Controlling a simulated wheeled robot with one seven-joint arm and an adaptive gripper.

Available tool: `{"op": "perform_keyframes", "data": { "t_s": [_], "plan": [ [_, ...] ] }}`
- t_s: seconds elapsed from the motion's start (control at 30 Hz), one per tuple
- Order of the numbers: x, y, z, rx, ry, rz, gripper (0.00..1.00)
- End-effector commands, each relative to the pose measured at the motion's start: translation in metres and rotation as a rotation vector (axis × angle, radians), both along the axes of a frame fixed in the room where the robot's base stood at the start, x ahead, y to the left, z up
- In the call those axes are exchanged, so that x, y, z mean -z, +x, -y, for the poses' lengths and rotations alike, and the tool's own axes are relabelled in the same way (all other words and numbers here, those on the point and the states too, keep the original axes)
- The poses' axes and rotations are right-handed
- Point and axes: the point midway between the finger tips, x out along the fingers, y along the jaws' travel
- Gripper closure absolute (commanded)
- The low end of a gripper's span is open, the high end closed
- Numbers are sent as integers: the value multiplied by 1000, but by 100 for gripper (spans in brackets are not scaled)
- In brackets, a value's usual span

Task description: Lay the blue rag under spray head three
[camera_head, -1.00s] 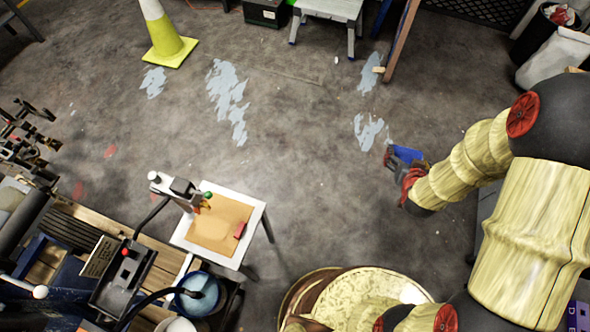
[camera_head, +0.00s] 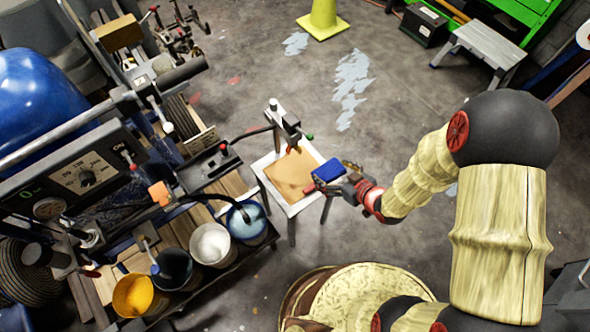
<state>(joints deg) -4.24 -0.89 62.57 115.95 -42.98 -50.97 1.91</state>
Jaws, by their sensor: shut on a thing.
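My gripper (camera_head: 338,187) is shut on the blue rag (camera_head: 329,171), which shows as a small folded blue pad at its fingertips. The rag is over or beside the right edge of a small white-edged table (camera_head: 268,193); its exact height above it is unclear. A tan sheet (camera_head: 288,176) covers most of the tabletop. A spray fixture (camera_head: 283,122) with a pale post, a green knob and a red-orange tip stands at the table's back edge, left of and behind the rag. I cannot read any number on the spray heads.
The striper machine (camera_head: 85,175) with gauges and a blue tank fills the left. Buckets of yellow (camera_head: 133,295), dark, white and blue paint stand in front of it. A yellow cone (camera_head: 322,20) and a step stool (camera_head: 482,45) stand at the back.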

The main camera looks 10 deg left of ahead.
Motion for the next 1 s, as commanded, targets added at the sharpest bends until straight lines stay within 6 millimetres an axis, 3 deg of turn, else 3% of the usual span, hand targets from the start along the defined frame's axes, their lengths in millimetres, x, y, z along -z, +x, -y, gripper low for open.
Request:
{"op": "perform_keyframes", "data": {
  "t_s": [0.17, 0.6, 0.8, 1.0],
  "plan": [
    [8, -8, -19, -65, 2, -1, 42],
    [57, 33, -99, -65, 1, -3, 42],
    [86, 45, -120, -62, 2, -2, 42],
    [95, 50, -128, -61, 2, -1, 42]
  ]
}}
